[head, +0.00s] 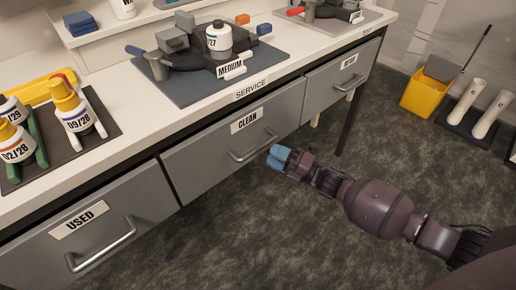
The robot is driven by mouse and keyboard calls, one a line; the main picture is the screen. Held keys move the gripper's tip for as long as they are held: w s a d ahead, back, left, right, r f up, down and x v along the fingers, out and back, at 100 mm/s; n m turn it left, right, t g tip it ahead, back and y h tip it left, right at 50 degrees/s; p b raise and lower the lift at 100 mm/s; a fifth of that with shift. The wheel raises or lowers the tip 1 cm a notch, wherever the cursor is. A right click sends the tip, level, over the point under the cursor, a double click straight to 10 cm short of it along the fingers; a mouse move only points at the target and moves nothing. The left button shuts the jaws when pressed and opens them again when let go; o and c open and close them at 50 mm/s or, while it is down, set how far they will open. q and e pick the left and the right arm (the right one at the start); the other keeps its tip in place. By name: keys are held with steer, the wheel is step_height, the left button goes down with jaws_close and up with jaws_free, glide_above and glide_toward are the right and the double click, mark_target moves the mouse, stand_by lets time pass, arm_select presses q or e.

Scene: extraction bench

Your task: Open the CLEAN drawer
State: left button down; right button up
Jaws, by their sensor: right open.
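The CLEAN drawer (205,158) is the middle grey drawer front under the bench. It looks shut, flush with its neighbours. Its label (247,121) sits at the top edge and its silver bar handle (253,148) is at its right half. My right gripper (279,156), with blue fingertips, is open in front of the drawer, just right of and slightly below the handle. It appears apart from the handle, though the exact gap is hard to tell. My left gripper is not in the view.
The USED drawer (115,222) is at left and another labelled drawer (325,97) at right; both look shut. The bench top carries a dark mat (190,98) with equipment and a tray (110,123) with bottles.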

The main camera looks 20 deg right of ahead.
mark_target(259, 147)
steer(key=shift+x, duration=2.75)
jaws_close()
